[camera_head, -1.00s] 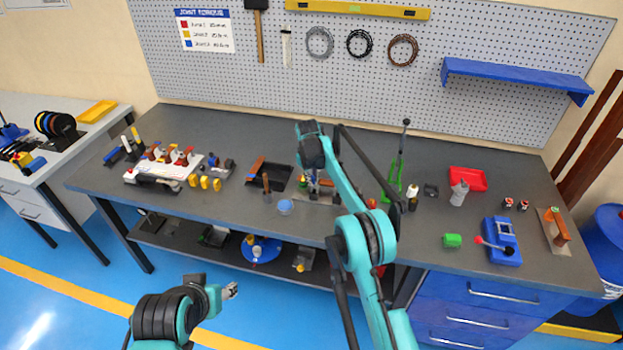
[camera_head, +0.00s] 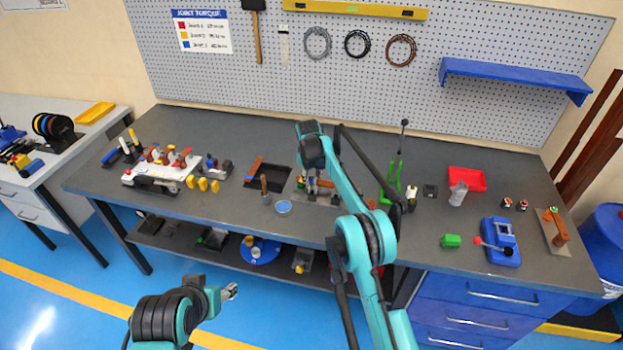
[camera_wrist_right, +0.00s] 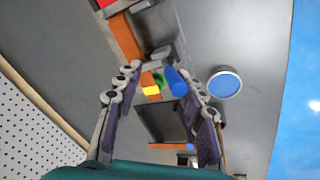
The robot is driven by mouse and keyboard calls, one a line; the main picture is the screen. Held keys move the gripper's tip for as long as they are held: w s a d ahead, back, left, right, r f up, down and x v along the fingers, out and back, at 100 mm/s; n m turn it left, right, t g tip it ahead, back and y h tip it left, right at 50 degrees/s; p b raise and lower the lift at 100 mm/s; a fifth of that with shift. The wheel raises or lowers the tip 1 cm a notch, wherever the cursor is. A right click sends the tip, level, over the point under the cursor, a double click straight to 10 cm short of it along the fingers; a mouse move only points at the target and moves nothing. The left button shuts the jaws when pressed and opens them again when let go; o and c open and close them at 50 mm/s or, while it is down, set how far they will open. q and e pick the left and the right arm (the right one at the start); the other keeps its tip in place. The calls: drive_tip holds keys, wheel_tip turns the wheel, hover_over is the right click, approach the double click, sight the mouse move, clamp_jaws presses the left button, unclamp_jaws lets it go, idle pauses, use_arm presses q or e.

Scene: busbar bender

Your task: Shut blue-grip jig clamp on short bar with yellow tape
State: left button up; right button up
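My right gripper (camera_wrist_right: 160,74) is open, pointing down over the bending jig (camera_head: 318,190) on the bench. In the right wrist view the clamp's blue grip (camera_wrist_right: 176,82) lies between its fingers, closer to the right one, with no clear contact. A copper-coloured bar (camera_wrist_right: 125,38) runs beside it, and a yellow band (camera_wrist_right: 151,90) and a green part (camera_wrist_right: 158,79) show next to the grip. I cannot tell whether the clamp is shut. In the head view my right arm hides much of the jig. My left gripper (camera_head: 230,291) hangs in front of the bench, empty.
A blue-topped round dish (camera_wrist_right: 225,84) stands close beside the right gripper. A dark tray (camera_head: 274,178) with a copper-coloured piece lies left of the jig. A green lever tool (camera_head: 391,182) stands to the right.

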drive_tip(key=shift+s, duration=0.1)
idle(0.3)
drive_tip(key=s+p+v, duration=0.1)
drive_tip(key=p+v, duration=0.2)
drive_tip(key=v, duration=0.5)
drive_tip(key=shift+s+a, duration=0.3)
idle(0.3)
drive_tip(key=shift+r, duration=0.15)
idle(0.3)
drive_tip(key=v, duration=1.2)
